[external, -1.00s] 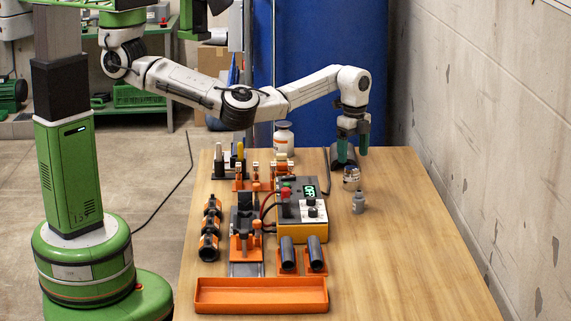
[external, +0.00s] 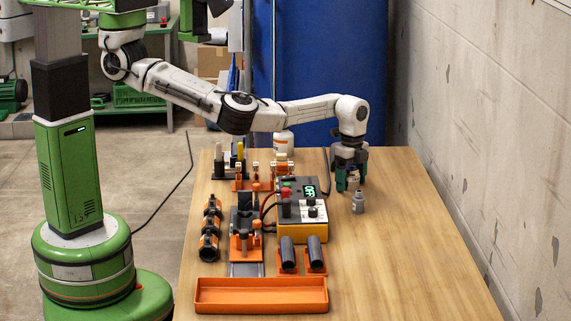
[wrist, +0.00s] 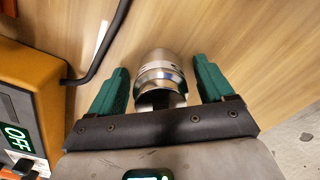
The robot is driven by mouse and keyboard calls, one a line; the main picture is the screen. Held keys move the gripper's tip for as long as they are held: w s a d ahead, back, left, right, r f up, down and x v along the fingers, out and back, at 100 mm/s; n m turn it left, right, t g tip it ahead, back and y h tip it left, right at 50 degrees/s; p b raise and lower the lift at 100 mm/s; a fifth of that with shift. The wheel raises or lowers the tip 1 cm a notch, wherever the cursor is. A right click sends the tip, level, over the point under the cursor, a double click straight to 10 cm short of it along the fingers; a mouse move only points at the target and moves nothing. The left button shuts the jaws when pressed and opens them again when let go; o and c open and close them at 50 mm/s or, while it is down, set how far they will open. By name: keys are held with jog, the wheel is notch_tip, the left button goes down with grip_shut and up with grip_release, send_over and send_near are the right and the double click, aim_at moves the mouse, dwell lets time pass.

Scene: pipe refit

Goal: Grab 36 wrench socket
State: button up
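The wrench socket (wrist: 160,72), a shiny silver metal cylinder with ring bands, is on the wooden table in the wrist view. My gripper (wrist: 162,64) has its two green fingers spread, one on each side of the socket. A gap shows between the socket and each finger, so the gripper is open. In the external view my gripper (external: 351,185) is low over the right side of the table, and its fingers mostly hide the socket. I cannot read any size mark on the socket.
The yellow control box (external: 302,225) with an OFF display is to the left, with a black cable (wrist: 108,42) near the left finger. An orange tray (external: 262,296) lies at the front. The table's right side is clear.

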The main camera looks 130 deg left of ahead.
jog(key=c, duration=1.3)
jog(key=shift+r, duration=0.1)
